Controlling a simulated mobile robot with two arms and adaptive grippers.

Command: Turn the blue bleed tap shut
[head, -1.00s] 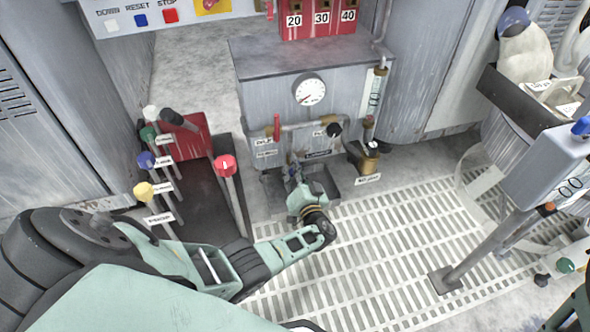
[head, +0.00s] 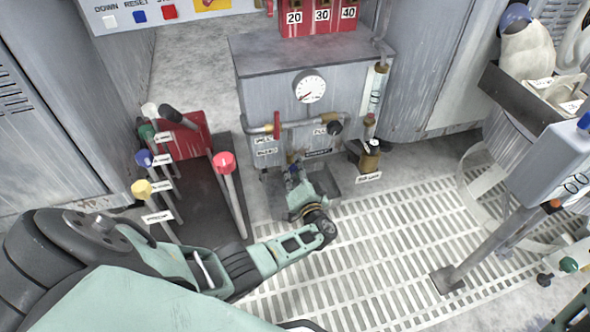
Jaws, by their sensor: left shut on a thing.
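The blue bleed tap (head: 294,156) is low on the front of the grey cabinet (head: 255,92), under the horizontal pipe. Only a small bit of blue shows; my gripper hides most of it. My left gripper (head: 294,170) reaches up to it from below, with its wrist bent above the grating. It is shut on the tap. The fingertips are small and partly hidden, so the tap's exact angle cannot be told. My right gripper is not in view.
A red-handled valve (head: 277,124) and a black knob (head: 335,128) are on the pipe just above. Several coloured-knob levers, one red (head: 224,161), rise at the left near my arm. The floor grating (head: 390,230) is open.

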